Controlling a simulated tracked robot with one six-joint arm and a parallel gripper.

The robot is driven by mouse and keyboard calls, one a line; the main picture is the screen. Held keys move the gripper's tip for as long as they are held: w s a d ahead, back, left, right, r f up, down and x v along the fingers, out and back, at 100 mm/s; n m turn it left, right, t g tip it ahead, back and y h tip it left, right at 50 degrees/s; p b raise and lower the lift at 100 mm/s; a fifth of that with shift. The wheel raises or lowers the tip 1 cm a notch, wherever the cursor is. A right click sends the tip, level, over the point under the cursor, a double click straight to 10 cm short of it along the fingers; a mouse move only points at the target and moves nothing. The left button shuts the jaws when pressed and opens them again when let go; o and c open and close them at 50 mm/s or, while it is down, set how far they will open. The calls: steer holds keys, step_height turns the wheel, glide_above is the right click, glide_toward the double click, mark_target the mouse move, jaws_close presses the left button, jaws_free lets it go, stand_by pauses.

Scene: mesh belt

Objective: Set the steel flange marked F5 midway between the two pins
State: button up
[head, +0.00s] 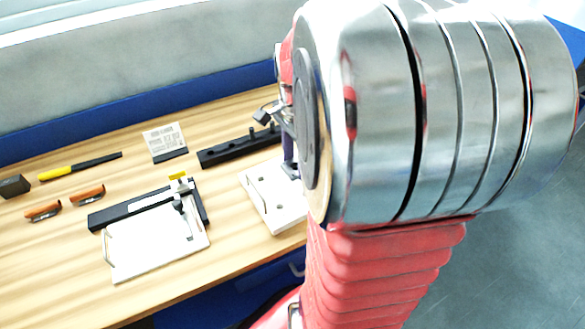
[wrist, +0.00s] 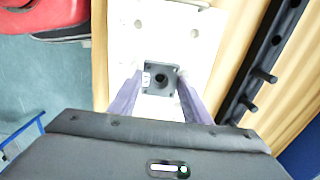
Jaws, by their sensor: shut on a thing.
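The steel flange (wrist: 159,77) is a dark grey square plate with a round hole, in the wrist view. A small white label shows on its left side; its mark is too small to read. My gripper (wrist: 160,84) is shut on the flange, one purple finger at each side. A white plate with holes (wrist: 205,45) lies below it; I cannot tell whether they touch. Two dark pins (wrist: 264,75) (wrist: 248,103) stick out from the black bar (wrist: 255,50), right of the gripper.
In the head view the black bar (head: 225,153) lies behind the white plate (head: 262,207). A white fixture (head: 150,250) with a black bar stands left of it. A printed card (head: 164,138), a yellow-handled tool (head: 60,172), two orange-brown pieces (head: 88,194) (head: 43,210) and a dark block (head: 14,187) lie farther left.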

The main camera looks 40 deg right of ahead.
mark_target(295, 169)
steer(key=shift+f, duration=0.1)
steer(key=shift+f, duration=1.75)
steer(key=o, duration=1)
steer(key=shift+f, duration=0.1)
step_height(295, 169, up, 12)
steer(key=shift+r, duration=0.1)
